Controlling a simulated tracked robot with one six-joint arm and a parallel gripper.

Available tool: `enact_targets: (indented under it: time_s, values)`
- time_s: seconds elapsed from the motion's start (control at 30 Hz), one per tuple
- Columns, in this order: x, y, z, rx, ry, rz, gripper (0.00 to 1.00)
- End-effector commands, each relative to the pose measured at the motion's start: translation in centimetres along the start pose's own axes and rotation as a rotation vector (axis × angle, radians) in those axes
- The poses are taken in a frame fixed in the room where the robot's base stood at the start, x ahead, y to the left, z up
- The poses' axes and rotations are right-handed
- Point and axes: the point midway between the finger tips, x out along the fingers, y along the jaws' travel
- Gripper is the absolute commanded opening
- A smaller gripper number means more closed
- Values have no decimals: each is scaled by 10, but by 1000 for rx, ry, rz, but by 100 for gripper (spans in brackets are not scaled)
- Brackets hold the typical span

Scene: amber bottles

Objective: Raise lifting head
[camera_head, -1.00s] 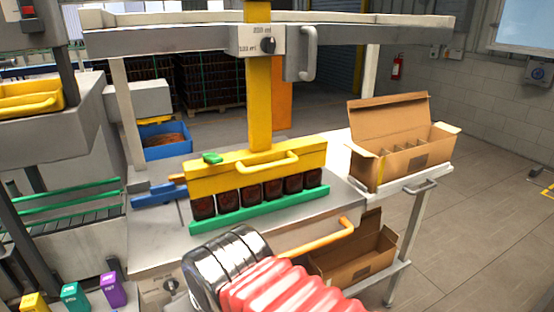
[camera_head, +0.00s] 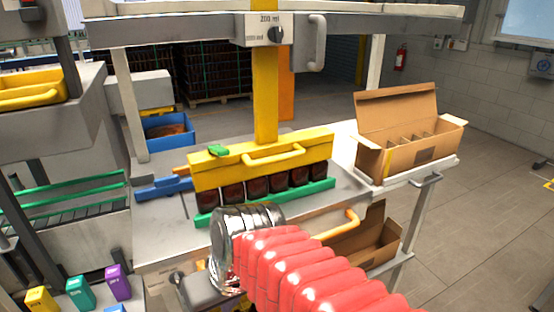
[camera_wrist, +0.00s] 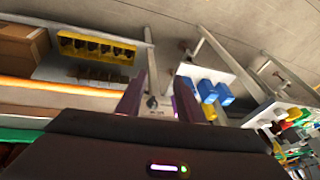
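The yellow lifting head (camera_head: 262,162) is a wide bar with a looped yellow handle on its front, hung from a yellow column (camera_head: 265,98). It sits low, directly above a row of several dark amber bottles (camera_head: 255,188) behind a green rail. Whether it grips the bottles I cannot tell. My gripper (camera_wrist: 158,90) shows in the wrist view with its two purplish fingers apart and nothing held between them. A small dark knob on a pale panel is visible beyond the gap. In the head view my arm's wrist is in front of the bench, below the green rail, and the fingers are not clearly visible.
An open cardboard box (camera_head: 409,130) with dividers stands on the right shelf, another box (camera_head: 364,248) below. An orange handle (camera_head: 338,226) sticks out at the bench front. A crossbeam (camera_head: 180,36) spans above. Colored blocks (camera_head: 80,292) stand lower left.

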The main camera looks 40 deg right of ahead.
Motion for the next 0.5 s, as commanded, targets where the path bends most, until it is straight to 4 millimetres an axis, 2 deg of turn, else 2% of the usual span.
enact_targets:
  time_s: [0.27, 0.5]
  values:
    - [16, 2, -2, 239, -125, -215, 34]
    - [15, 7, -26, 432, -125, -441, 34]
